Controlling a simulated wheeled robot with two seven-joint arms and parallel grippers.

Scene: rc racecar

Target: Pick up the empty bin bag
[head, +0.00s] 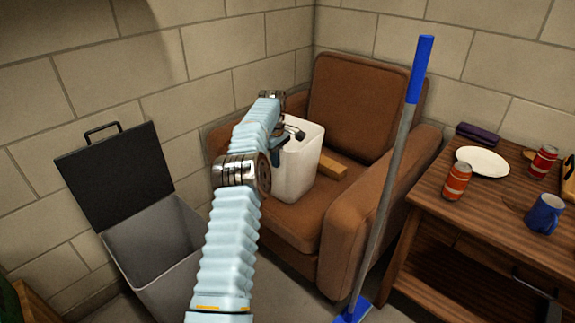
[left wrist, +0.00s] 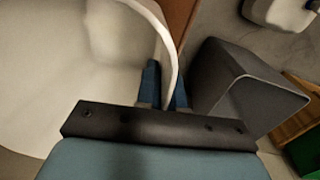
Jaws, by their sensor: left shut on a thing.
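The empty bin bag (head: 301,168) looks like a white, open-topped bucket shape and stands upright on the seat of the brown armchair (head: 358,105). My left gripper (head: 287,136) reaches it from the left, at its top edge. In the left wrist view my left gripper (left wrist: 166,90) has one blue finger on each side of the white rim and is shut on it. The bag's pale, empty-looking inside (left wrist: 65,65) fills the left of that view. Its outer far side is hidden. My right gripper is not in view.
A grey bin (head: 160,245) with its dark lid (head: 110,175) raised stands left of the chair. A blue-handled broom (head: 387,170) stands upright before the chair's right arm. A wooden table (head: 440,218) at right holds cans, a plate and a blue mug. A wooden block (head: 331,166) lies beside the bag.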

